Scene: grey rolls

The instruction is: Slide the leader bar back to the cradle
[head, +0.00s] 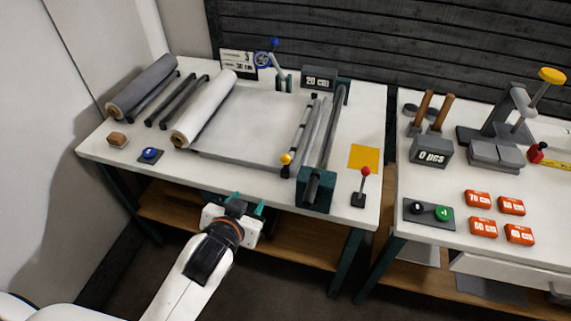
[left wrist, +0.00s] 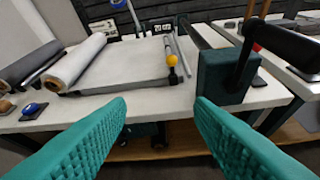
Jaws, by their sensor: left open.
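The leader bar (head: 300,128) lies across the right end of the grey sheet, with a yellow knob (head: 286,158) at its near end. The knob also shows in the left wrist view (left wrist: 172,60). The sheet (head: 250,120) runs flat from a pale roll (head: 208,108) on the left. The cradle is hard to make out; it seems to be at this roll, whose supports are mostly hidden. My left gripper (head: 248,204) is open and empty, in front of the table's near edge and apart from the knob. Its teal fingers (left wrist: 161,108) frame the left wrist view. My right gripper is out of view.
Dark green end blocks (head: 316,190) carry long bars right of the leader bar. A red-knobbed lever (head: 364,180) and yellow square (head: 364,157) stand farther right. A blue button (head: 150,154) and dark roll (head: 142,86) are left. A second table (head: 440,235) stands right.

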